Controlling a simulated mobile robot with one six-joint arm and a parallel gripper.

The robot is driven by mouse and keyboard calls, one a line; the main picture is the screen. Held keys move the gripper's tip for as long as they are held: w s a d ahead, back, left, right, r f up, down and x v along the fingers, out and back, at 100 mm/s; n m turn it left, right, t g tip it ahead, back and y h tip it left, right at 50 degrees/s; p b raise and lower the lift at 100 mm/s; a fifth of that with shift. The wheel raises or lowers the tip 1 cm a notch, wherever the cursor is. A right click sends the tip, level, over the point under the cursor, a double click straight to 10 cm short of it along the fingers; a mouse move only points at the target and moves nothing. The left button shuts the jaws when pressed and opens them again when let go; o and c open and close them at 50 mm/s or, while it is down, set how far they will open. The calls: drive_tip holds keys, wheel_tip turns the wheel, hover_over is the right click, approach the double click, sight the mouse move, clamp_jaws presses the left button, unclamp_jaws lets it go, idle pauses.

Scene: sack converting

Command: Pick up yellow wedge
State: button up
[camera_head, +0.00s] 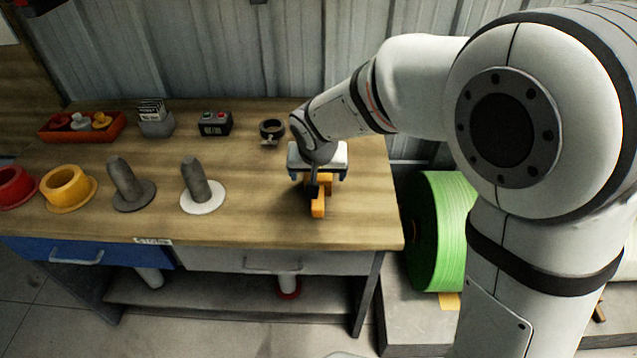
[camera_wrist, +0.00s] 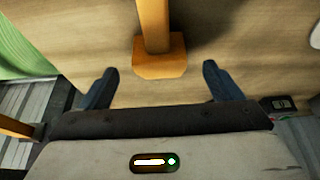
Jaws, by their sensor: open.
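An orange-yellow piece, which I take for the yellow wedge (camera_head: 318,207), lies on the workbench near its right end. In the wrist view the yellow wedge (camera_wrist: 158,57) shows a long bar running up out of the frame and a wider, flat-cornered end nearest my gripper. My gripper (camera_head: 312,180) is above the bench over this piece, hiding part of it. In the wrist view my gripper (camera_wrist: 160,82) has its two dark fingers wide apart, with the wider end between and slightly beyond them. The fingers do not touch it.
On the workbench (camera_head: 250,225) stand a grey-based post (camera_head: 124,183), a white-based post (camera_head: 195,182), yellow (camera_head: 68,186) and red (camera_head: 14,185) flanged cups, a red tray (camera_head: 50,131), a button box (camera_head: 215,123) and a dark ring (camera_head: 272,129). A green roll (camera_head: 440,230) stands right of the bench.

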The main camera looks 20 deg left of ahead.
sight(318, 180)
drive_tip(key=x, duration=0.6)
drive_tip(key=shift+s, duration=0.15)
drive_tip(key=shift+c, duration=0.5)
drive_tip(key=c, duration=1.1)
